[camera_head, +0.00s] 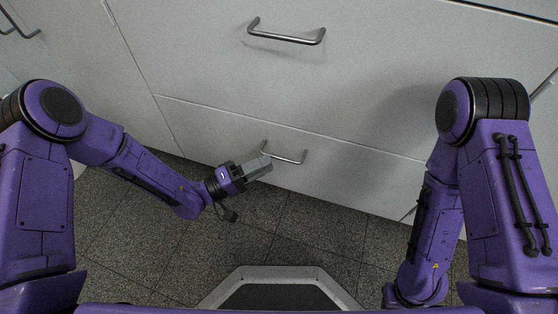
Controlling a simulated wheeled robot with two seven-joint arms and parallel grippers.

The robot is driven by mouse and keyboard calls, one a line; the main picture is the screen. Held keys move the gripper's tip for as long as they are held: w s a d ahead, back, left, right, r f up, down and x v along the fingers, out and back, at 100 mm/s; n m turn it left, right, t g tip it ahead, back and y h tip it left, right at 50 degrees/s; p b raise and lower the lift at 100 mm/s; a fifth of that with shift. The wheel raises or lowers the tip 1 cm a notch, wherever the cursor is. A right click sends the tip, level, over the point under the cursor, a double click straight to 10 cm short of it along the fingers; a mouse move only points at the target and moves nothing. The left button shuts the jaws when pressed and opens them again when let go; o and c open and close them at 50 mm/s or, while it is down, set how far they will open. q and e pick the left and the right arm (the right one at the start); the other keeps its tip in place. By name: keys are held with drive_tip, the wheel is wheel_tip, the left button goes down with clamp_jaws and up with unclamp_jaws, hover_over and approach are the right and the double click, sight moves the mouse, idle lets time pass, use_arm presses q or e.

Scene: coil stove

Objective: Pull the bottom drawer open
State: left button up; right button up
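The bottom drawer (350,158) is a wide white front just above the floor, and its top seam runs flush below the upper panel. Its silver bar handle (288,158) is near the middle of the view. My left gripper (268,164) is at the left end of this handle, with its grey fingers overlapping the handle end in the picture. I cannot tell whether the fingers are apart, shut or touching the bar. My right arm hangs at the right, and its gripper is not visible.
A larger drawer front (300,80) with a silver handle (286,38) is above. Another handle (18,30) shows at the top left. The dark speckled tile floor (310,225) is clear in front of the drawer, up to my base.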

sight(279, 157)
use_arm(q)
drive_tip(key=b+x, duration=0.1)
drive_tip(key=x, duration=0.4)
drive_tip(key=shift+d, duration=0.1)
drive_tip(key=shift+f, duration=0.1)
clamp_jaws()
